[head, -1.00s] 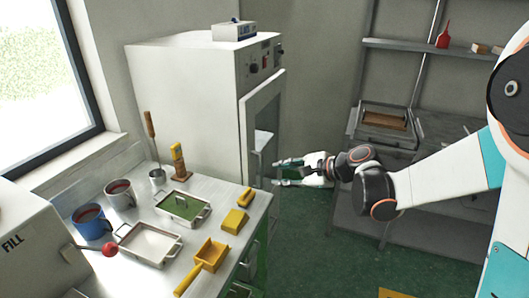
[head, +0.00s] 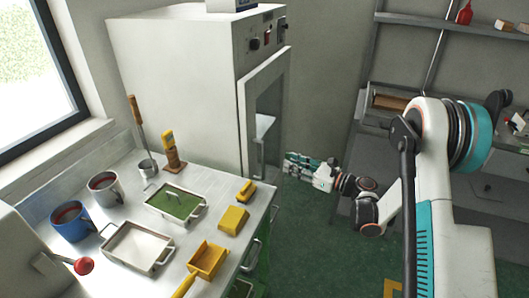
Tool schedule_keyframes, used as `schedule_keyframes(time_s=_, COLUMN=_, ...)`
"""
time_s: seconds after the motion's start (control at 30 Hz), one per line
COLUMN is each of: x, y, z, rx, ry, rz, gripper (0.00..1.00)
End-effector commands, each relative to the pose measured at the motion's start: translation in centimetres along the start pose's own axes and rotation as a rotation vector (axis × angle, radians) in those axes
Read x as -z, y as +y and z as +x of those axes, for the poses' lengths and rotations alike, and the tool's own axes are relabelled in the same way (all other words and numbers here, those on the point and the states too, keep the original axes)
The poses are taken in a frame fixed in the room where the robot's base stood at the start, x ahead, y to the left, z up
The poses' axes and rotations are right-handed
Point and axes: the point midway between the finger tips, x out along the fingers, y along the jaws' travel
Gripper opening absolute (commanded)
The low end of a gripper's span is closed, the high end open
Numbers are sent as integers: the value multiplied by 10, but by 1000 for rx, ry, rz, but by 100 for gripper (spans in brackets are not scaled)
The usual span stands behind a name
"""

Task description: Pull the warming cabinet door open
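The warming cabinet (head: 175,85) is a tall white box behind the metal bench. Its door (head: 247,115), with a dark glass window, is on the front face, seen at a steep angle. I cannot tell whether it is fully closed. An upright bar handle (head: 258,158) is low on the door's near edge. My gripper (head: 289,163) is to the right of the handle, fingers pointing left toward the door. The fingers look apart with nothing between them. A gap shows between the fingertips and the handle.
The bench (head: 110,188) at left holds mugs, trays, yellow moulds and a red-knobbed lever (head: 84,266). Grey shelving (head: 400,18) stands at the right. Green floor (head: 310,235) is clear between bench and shelves.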

Motion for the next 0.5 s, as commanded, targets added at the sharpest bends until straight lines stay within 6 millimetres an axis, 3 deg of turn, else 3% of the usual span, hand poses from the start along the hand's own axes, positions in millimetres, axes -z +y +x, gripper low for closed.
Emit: schedule_keyframes(time_s=0.5, x=2, y=1, z=96, rx=-3, ry=2, rz=-3, gripper=30)
